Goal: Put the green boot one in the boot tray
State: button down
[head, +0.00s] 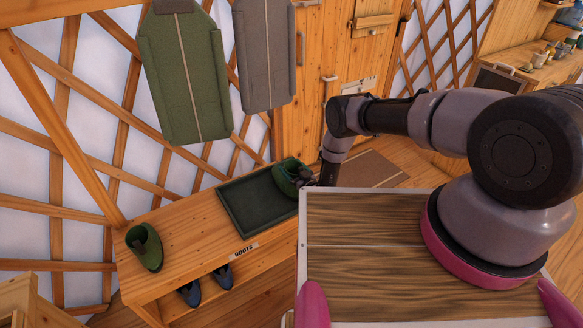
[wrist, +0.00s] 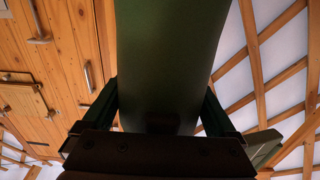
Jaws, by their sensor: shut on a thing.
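A green boot (head: 288,177) shows at the back right corner of the dark green boot tray (head: 236,211). My gripper (head: 304,180) reaches it from the right and is shut on it. I cannot tell whether the boot's sole touches the tray or hangs just above it. In the wrist view the dark green boot (wrist: 165,60) fills the middle, between the two fingers of my gripper (wrist: 160,108). Another green boot (head: 146,250) stands upright at the left end of the wooden bench, apart from the tray. Most of the tray floor is bare.
The tray lies on the wooden bench (head: 180,232), which has a "BOOTS" label (head: 246,248) on its front edge. Blue shoes (head: 222,276) sit on the shelf below. A green coat (head: 185,80) and a grey coat (head: 264,55) hang behind. Lattice wall stands close behind the bench.

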aim_at(298, 172)
jog(key=shift+f, duration=0.3)
grip_release()
jog(key=shift+s, duration=0.1)
dwell(0.4)
jog(key=shift+s+d+r, duration=0.2)
jog(key=shift+s+d, duration=0.2)
jog(key=shift+s+d+r, duration=0.4)
jog(key=shift+s+d, duration=0.1)
jog(key=shift+s, duration=0.3)
jog(key=shift+s+d+r, duration=0.35)
jog(key=shift+s+d, duration=0.15)
jog(key=shift+s, duration=0.3)
jog(key=shift+s, duration=0.1)
